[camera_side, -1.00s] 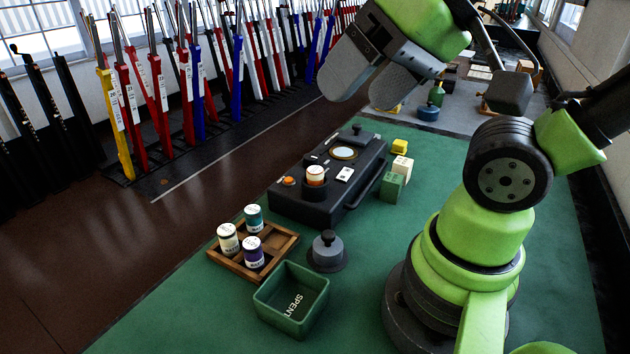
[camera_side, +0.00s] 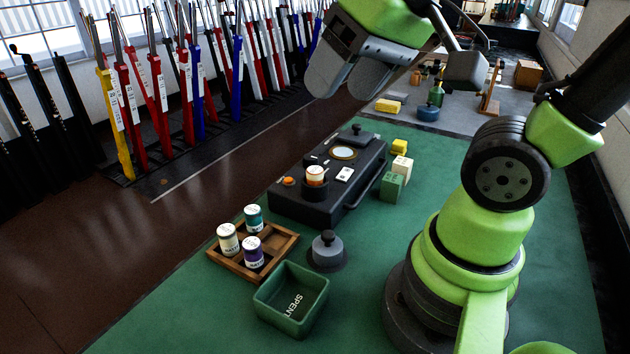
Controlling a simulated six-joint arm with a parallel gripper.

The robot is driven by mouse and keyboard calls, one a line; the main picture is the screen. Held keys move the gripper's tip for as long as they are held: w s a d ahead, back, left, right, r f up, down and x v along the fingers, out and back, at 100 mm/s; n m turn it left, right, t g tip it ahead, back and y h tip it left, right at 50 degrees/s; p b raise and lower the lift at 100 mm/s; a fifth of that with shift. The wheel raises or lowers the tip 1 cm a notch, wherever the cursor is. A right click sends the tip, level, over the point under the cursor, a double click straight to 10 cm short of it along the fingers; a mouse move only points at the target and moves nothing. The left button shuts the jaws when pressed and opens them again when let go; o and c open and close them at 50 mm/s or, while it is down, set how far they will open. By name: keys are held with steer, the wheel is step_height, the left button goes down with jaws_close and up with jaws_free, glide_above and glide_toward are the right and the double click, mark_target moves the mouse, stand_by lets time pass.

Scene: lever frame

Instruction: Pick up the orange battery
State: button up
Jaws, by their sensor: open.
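The orange battery (camera_side: 317,174), a short cylinder with a white top and an orange band, stands upright in a round socket on the black instrument box (camera_side: 345,204). Its lower part is hidden in the socket. My gripper (camera_side: 342,88) is open and empty, high above and beyond the box in the picture, well apart from the battery.
A wooden tray (camera_side: 284,250) holds white, teal and purple batteries. A green bin marked SPENT (camera_side: 291,323), a grey knobbed weight (camera_side: 327,252) and small yellow, cream and green blocks (camera_side: 391,187) stand near the box. Green mat is clear at front left.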

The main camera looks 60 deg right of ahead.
steer(key=w+d+f+g+h, duration=0.1)
steer(key=w+d+f+g, duration=0.3)
steer(key=w+d+f, duration=0.3)
steer(key=n+g, duration=0.1)
steer(key=g, duration=0.1)
glide_above(316, 170)
steer(key=f, duration=0.8)
steer(key=shift+s+a+f, duration=0.1)
steer(key=shift+a+f, duration=0.15)
steer(key=shift+f, duration=0.05)
steer(key=f, duration=0.5)
steer(key=shift+d+f, duration=0.2)
steer(key=shift+f, duration=0.15)
steer(key=shift+c, duration=0.4)
steer(key=c, duration=1)
